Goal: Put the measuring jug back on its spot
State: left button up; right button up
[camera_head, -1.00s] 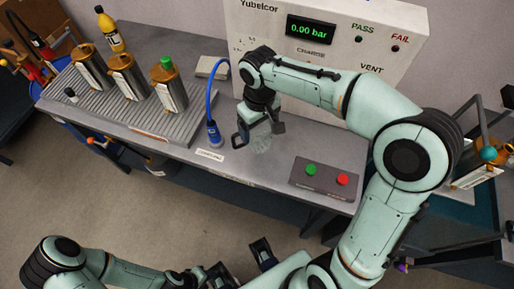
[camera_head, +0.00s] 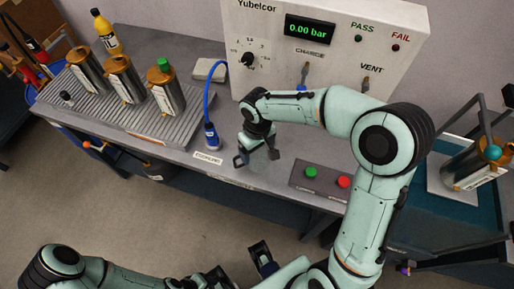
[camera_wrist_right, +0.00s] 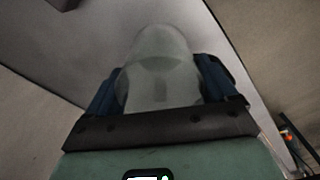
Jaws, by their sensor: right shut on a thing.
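The measuring jug (camera_wrist_right: 158,75) is clear and glassy. In the right wrist view it stands between the two dark blue fingers of my right gripper (camera_wrist_right: 165,90), which is shut on it. In the head view my right gripper (camera_head: 257,156) is over the front part of the grey bench, between the blue hose end and the button box. The jug is very faint there, and I cannot tell whether it touches the bench. My left gripper (camera_head: 245,267) is low in the head view, in front of the bench, with its fingers apart and empty. The jug's spot cannot be made out.
The blue hose end (camera_head: 211,137) stands left of my right gripper. The button box (camera_head: 321,181) is to its right. The test panel (camera_head: 270,65) rises behind. Several metal canisters (camera_head: 124,79) stand on the ribbed rack (camera_head: 65,113) at left.

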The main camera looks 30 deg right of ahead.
jog(key=shift+f, duration=0.15)
jog(key=o, duration=0.9)
jog(key=shift+c, duration=0.2)
jog(key=shift+r, duration=0.2)
notch_tip(320, 180, up, 12)
jog(key=p, duration=0.2)
jog(key=shift+f, duration=0.1)
